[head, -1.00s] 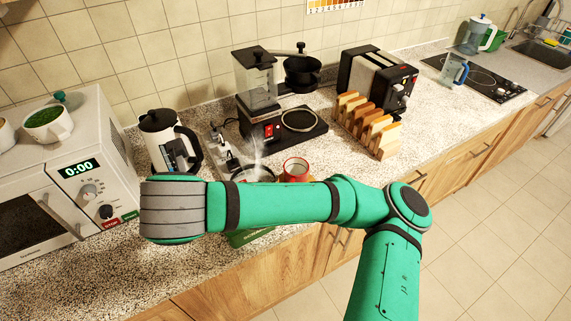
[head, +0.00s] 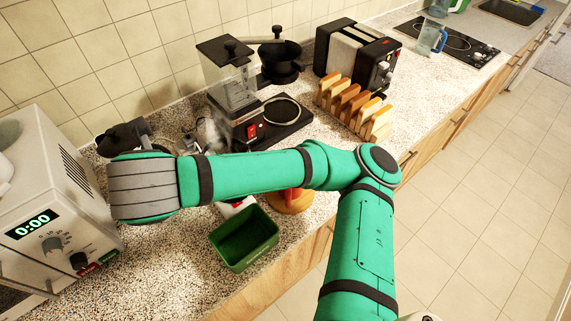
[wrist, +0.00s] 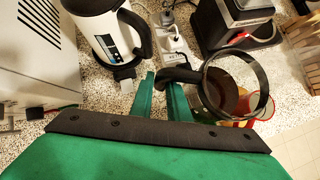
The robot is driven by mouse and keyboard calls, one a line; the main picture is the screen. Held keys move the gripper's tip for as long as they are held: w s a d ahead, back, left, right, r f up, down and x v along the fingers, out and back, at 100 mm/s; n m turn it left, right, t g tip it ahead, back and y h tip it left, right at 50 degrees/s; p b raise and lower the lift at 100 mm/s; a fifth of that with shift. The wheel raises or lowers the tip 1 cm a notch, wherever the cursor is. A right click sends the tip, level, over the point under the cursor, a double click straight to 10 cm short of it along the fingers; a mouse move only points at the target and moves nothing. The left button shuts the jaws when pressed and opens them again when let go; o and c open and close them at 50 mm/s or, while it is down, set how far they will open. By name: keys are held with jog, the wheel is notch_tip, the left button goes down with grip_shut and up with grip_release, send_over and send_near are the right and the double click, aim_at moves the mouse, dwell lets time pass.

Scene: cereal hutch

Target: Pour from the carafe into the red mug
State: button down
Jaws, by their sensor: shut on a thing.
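My gripper (wrist: 163,92) is shut on the black handle of the carafe (wrist: 190,76), seen in the wrist view. The carafe has a dark round rim and a clear body and hangs to the right of my fingers. In the head view my arm hides the gripper and most or all of the carafe. The red mug (head: 291,195) is partly hidden under my forearm in the head view, on something orange-brown. In the wrist view red patches show under and beside the carafe; I cannot tell how far the mug is below it. No flow is visible.
A green bin (head: 244,240) stands near the counter edge. A white kettle (wrist: 98,28) and power strip (wrist: 176,42) are close to my gripper. A microwave (head: 45,215) is left; a coffee machine (head: 232,90), toast rack (head: 352,108) and toaster (head: 355,55) stand behind.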

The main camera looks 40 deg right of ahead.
jog(key=shift+r, duration=0.1)
jog(key=s+d+r+m+t+y, duration=0.3)
jog(key=d+r+y, duration=0.2)
jog(key=d+y, duration=0.2)
jog(key=shift+s+d+r+m+t+y, duration=0.15)
jog(key=shift+d+m+t+y, duration=0.15)
jog(key=shift+d, duration=0.65)
dwell(1.5)
jog(key=shift+s+d+r+y, duration=0.1)
jog(key=shift+d+y, duration=0.2)
dwell(1.2)
jog(key=shift+s+d+r+m+t+y, duration=0.15)
jog(key=shift+d+r+m+t+y, duration=0.25)
jog(key=shift+d+r, duration=0.15)
dwell(2.7)
